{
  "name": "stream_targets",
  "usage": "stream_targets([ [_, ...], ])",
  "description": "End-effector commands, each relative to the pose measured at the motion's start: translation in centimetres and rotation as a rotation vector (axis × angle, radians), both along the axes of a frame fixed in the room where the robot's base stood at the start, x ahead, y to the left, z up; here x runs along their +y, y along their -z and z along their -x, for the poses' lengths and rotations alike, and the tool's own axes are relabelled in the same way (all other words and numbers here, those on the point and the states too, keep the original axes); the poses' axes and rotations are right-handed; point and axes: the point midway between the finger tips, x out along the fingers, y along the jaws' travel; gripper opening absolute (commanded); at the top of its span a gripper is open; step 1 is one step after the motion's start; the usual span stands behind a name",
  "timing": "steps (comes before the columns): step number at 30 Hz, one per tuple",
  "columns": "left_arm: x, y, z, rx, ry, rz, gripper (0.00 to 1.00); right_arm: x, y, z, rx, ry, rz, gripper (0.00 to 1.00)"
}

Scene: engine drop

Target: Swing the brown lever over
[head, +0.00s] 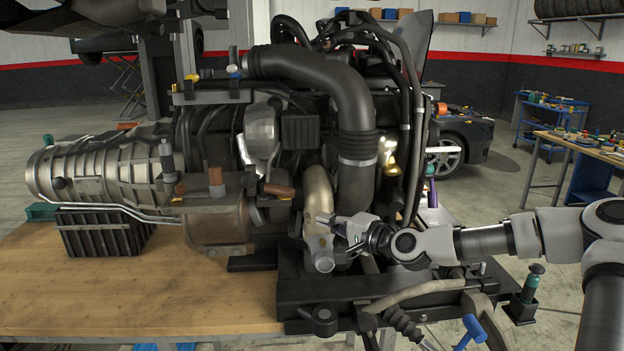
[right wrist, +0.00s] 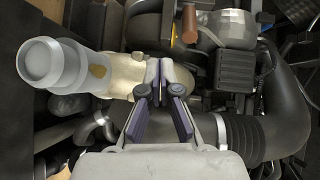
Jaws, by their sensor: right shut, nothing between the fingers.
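A short brown handle (head: 279,190) sticks out near the middle of the engine, next to a small yellow part. It looks like the brown lever, and it shows at the top of the right wrist view (right wrist: 189,25). An upright brown-capped piece (head: 216,176) stands further left, so I cannot be sure which is the lever. My right gripper (head: 324,221) is at the pale curved pipe (head: 318,187), right of and below the handle, apart from it. Its fingers (right wrist: 162,74) are together and empty. My left gripper is not in view.
The black ribbed hose (head: 357,145) rises close beside my right gripper. A pale pipe end (right wrist: 42,62) lies beside the fingers in the wrist view. The wooden bench top (head: 130,290) is clear at front left. A black crate (head: 105,233) stands under the gearbox.

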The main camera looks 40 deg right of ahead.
Motion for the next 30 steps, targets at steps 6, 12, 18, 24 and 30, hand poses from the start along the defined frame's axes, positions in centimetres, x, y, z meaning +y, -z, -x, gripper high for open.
stream_targets([
  [6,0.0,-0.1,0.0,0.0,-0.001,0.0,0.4,-2.1,-3.3,-0.2,-0.091,0.027,-0.102,0.0],
  [12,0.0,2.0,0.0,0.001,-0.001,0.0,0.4,-2.1,-2.7,-1.6,-0.086,0.033,-0.091,0.0],
  [18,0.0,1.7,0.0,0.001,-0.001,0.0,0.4,-1.3,-3.4,-4.6,-0.083,0.025,-0.087,0.0],
  [24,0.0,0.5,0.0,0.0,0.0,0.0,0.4,-0.6,-3.6,-8.3,-0.084,0.023,-0.092,0.0],
  [30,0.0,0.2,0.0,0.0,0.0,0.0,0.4,-0.4,-3.5,-9.9,-0.088,0.023,-0.099,0.0],
])
